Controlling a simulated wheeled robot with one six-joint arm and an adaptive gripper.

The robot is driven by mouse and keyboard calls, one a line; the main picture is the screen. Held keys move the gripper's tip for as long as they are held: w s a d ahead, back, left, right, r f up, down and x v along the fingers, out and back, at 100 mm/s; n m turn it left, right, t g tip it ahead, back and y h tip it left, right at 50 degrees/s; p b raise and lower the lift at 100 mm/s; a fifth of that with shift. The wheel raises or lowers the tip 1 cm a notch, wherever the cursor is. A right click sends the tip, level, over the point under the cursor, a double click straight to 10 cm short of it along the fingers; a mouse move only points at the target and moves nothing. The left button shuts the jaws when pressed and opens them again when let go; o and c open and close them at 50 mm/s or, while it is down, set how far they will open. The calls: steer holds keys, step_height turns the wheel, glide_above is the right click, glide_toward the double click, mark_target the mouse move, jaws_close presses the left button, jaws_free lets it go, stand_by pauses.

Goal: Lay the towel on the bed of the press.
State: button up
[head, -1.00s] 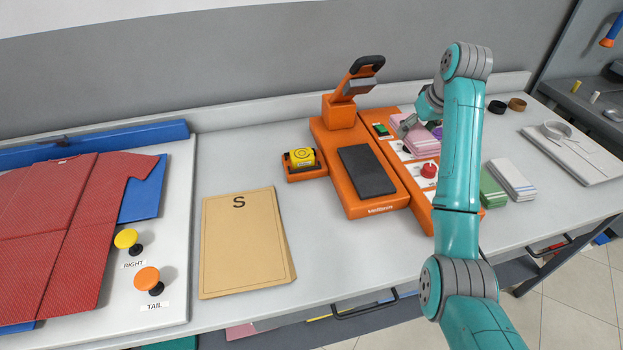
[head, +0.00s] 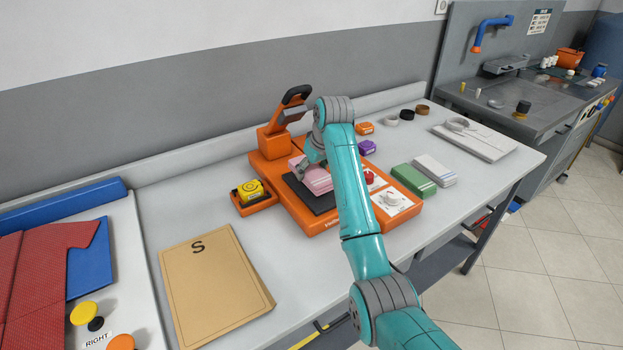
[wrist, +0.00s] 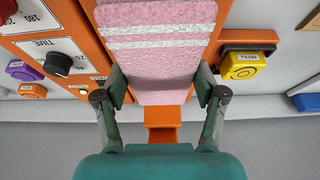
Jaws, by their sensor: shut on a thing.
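The towel is a folded pink cloth (head: 316,180) with white stripes, and it also fills the upper middle of the wrist view (wrist: 160,65). My gripper (wrist: 161,88) is shut on the towel, one finger at each side edge. In the head view, my gripper (head: 308,169) and the towel are over the dark bed (head: 312,198) of the orange press (head: 262,165). I cannot tell whether the towel touches the bed. The press's upper arm (head: 287,117) is raised. The towel hides the bed in the wrist view.
A yellow button block (head: 250,191) stands left of the press. To its right are a control panel with a white dial (head: 391,198), a purple block (head: 367,147) and a green folded cloth (head: 413,180). A tan board marked S (head: 215,285) lies front left.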

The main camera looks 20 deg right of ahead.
mark_target(315, 172)
steer(key=shift+d+f, duration=0.1)
steer(key=shift+f, duration=1.45)
steer(key=shift+f, duration=0.15)
steer(key=o, duration=1.1)
steer(key=shift+o, duration=0.2)
